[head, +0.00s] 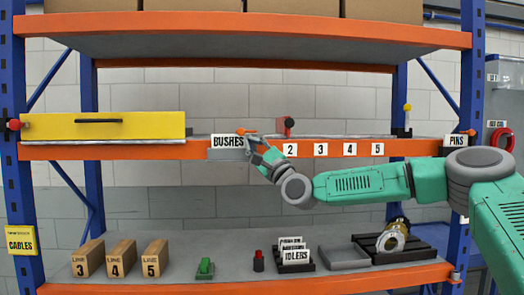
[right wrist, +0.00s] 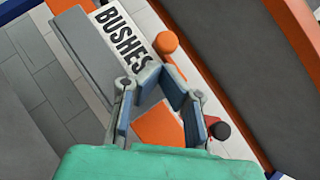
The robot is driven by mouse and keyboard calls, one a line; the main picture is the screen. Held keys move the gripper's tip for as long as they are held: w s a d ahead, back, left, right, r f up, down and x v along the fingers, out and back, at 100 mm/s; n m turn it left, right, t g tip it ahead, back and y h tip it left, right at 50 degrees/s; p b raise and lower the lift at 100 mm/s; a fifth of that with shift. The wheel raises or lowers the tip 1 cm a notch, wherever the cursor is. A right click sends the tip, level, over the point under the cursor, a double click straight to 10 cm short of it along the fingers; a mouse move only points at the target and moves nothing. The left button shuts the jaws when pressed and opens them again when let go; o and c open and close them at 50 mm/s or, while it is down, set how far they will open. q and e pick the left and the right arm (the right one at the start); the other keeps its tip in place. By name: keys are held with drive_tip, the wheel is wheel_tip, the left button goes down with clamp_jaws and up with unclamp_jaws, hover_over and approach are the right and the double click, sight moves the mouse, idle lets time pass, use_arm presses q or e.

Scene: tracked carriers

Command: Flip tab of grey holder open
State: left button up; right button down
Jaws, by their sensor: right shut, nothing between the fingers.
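A grey holder (head: 230,155) is on the front edge of the middle shelf, with a white BUSHES label (head: 228,141) above its grey face. In the right wrist view the grey holder (right wrist: 95,62) lies along the label. An orange rounded piece (right wrist: 166,42) is at the label's end; it also shows in the head view (head: 246,131). My right gripper (head: 252,141) is at the label's right end, shut and empty. In the right wrist view its fingertips (right wrist: 160,73) are close to the orange piece; contact cannot be told. My left gripper is not in view.
A yellow drawer (head: 105,125) is left on the middle shelf (head: 110,152). A red-ended piece (head: 287,125) stands behind my right gripper. Number labels 2 to 5 and a PINS label (head: 457,141) line the shelf edge. The lower shelf holds boxes (head: 121,259) and trays (head: 344,257).

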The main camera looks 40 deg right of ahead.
drive_tip(key=shift+w+a+r, duration=0.15)
drive_tip(key=shift+a+r, duration=0.1)
drive_tip(key=shift+d, duration=0.1)
drive_tip(key=shift+f, duration=0.1)
